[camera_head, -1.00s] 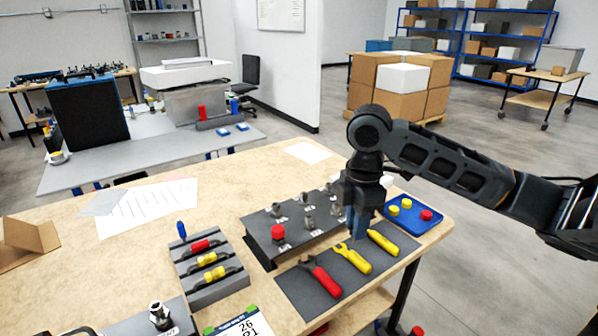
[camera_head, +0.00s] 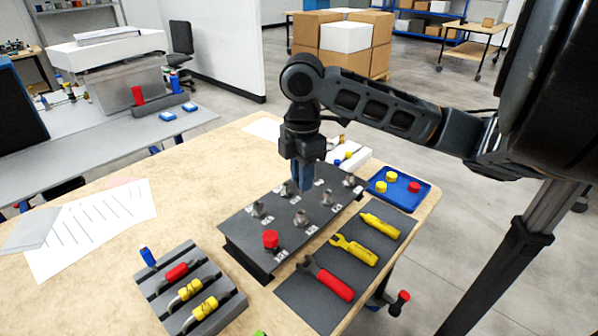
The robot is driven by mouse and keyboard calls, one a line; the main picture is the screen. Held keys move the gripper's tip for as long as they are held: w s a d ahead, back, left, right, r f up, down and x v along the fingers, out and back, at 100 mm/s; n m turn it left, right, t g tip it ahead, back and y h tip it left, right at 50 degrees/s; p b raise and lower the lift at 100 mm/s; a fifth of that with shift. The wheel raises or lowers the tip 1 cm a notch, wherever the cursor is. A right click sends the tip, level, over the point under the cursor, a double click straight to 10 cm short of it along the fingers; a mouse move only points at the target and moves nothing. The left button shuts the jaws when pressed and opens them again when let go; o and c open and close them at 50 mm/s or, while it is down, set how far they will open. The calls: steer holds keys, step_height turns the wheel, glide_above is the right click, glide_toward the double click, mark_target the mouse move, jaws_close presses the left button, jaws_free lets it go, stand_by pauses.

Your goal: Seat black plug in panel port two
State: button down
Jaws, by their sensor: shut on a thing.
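The dark grey panel (camera_head: 240,221) lies on the wooden table with several metal ports, among them a front port (camera_head: 300,218) and a right port (camera_head: 349,180). A red plug (camera_head: 270,239) stands on its front left port. The port labels are too small to read. My gripper (camera_head: 303,184) points down with its blue fingers close together, over or at the middle-back of the panel. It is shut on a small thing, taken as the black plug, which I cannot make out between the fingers. I cannot tell whether it touches a port.
A grey rack (camera_head: 226,303) holding blue, red and yellow pieces is at the front left. A dark mat (camera_head: 309,303) with red and yellow tools lies right of the panel. A blue tray (camera_head: 413,195) with coloured caps and a white box (camera_head: 352,157) are behind. Papers (camera_head: 95,228) lie left.

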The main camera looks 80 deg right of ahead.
steer(key=shift+f+b, duration=1.8)
steer(key=shift+f, duration=0.7)
steer(key=shift+s+f+b, duration=0.1)
steer(key=shift+f+b, duration=1.15)
steer(key=c, duration=0.9)
jaws_free()
steer(key=shift+r, duration=0.1)
step_height(320, 180, up, 8)
steer(key=shift+f, duration=0.1)
